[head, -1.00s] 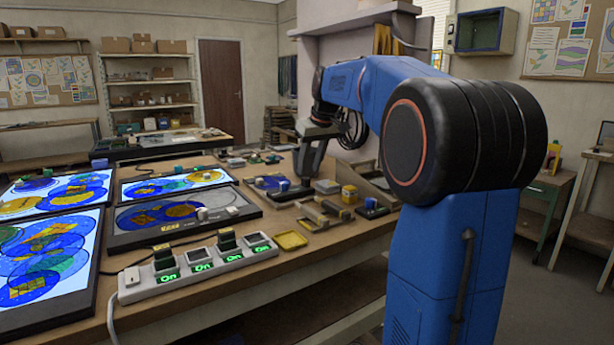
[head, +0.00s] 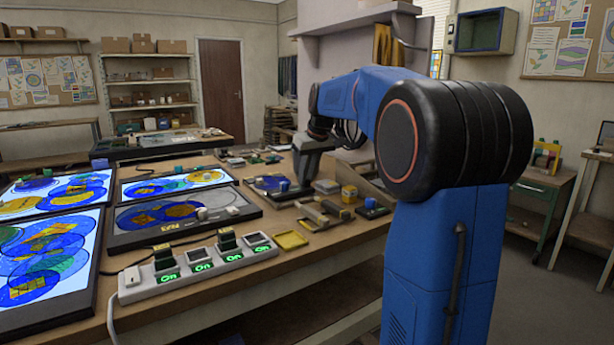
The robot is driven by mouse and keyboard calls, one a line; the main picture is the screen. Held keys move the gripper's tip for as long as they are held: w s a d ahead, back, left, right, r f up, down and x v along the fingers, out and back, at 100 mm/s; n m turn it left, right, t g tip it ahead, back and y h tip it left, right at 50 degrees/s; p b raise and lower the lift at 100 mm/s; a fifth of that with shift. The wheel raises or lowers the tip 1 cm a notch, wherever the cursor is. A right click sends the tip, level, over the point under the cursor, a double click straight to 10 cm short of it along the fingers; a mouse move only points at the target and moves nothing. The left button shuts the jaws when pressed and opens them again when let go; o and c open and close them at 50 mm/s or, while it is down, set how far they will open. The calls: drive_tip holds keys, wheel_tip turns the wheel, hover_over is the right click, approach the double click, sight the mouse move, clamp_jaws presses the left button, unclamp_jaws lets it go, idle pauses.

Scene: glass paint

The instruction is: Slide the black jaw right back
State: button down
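A low black piece (head: 287,195), which may be the black jaw, lies on the workbench near its right side, with a small blue block (head: 284,185) at it. My gripper (head: 305,183) points down at the right end of this black piece. The fingertips are small and dark against it, so I cannot tell whether they touch it or how far apart they are. A second dark piece with a blue top (head: 371,205) sits farther right, near the bench edge.
Wooden and grey blocks (head: 322,212), a yellow block (head: 349,194) and a yellow tray (head: 290,240) lie close by. A white power strip (head: 190,272) and lit glass panels (head: 50,250) fill the bench's left. A wooden side board (head: 370,185) stands behind.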

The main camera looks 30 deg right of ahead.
sight(310, 189)
drive_tip(key=shift+s, duration=0.15)
drive_tip(key=s, duration=0.2)
drive_tip(key=shift+s, duration=0.5)
drive_tip(key=c, duration=1.7)
unclamp_jaws()
drive_tip(key=shift+s, duration=0.1)
drive_tip(key=v, duration=1.7)
drive_tip(key=shift+s+r, duration=0.1)
drive_tip(key=shift+r, duration=0.05)
